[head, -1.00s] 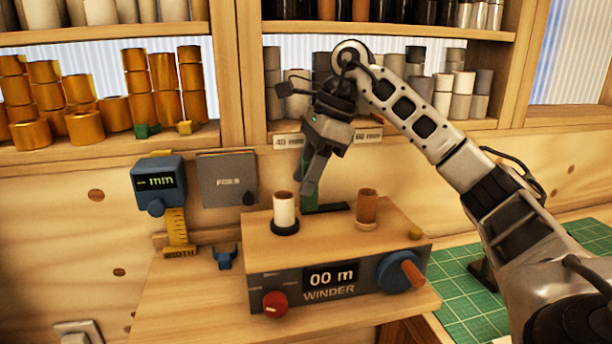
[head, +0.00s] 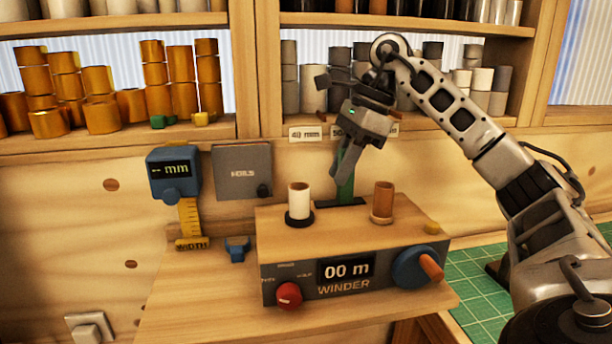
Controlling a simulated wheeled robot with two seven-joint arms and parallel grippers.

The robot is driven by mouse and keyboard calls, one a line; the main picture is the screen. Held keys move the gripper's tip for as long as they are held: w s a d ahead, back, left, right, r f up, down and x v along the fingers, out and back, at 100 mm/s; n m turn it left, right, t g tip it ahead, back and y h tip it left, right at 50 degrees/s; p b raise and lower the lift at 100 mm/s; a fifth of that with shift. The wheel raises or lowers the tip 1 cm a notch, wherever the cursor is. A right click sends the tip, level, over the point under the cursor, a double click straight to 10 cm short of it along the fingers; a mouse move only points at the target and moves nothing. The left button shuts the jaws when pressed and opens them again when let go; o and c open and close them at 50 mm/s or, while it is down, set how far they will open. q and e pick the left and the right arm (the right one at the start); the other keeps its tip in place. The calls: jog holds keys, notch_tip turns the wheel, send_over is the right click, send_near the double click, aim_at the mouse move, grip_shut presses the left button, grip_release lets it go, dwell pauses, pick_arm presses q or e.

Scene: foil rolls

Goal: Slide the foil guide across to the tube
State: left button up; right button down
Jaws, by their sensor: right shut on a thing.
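The foil guide (head: 346,189) is a green upright piece standing in a dark slot on top of the winder (head: 330,226). It now stands toward the right part of the slot, between a white roll (head: 299,200) on a black base at the left and a brown tube (head: 382,201) at the right. A gap shows between the guide and the tube. My right gripper (head: 345,167) points down from above and is shut on the guide, partly hiding its upper part. My left gripper is not in view.
The winder's front has a red knob (head: 289,295), a "00 m" display (head: 347,271) and a blue crank wheel (head: 415,267). A blue gauge (head: 174,173) and a grey box (head: 242,172) are on the wall at left. Shelves of rolls are behind; a green mat (head: 480,295) lies at right.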

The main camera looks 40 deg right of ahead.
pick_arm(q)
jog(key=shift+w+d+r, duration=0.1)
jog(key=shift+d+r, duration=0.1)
pick_arm(e)
jog(key=shift+s+d, duration=0.5)
jog(key=shift+d, duration=0.3)
jog(key=c, duration=1.3)
grip_release()
jog(key=shift+s+d, duration=0.1)
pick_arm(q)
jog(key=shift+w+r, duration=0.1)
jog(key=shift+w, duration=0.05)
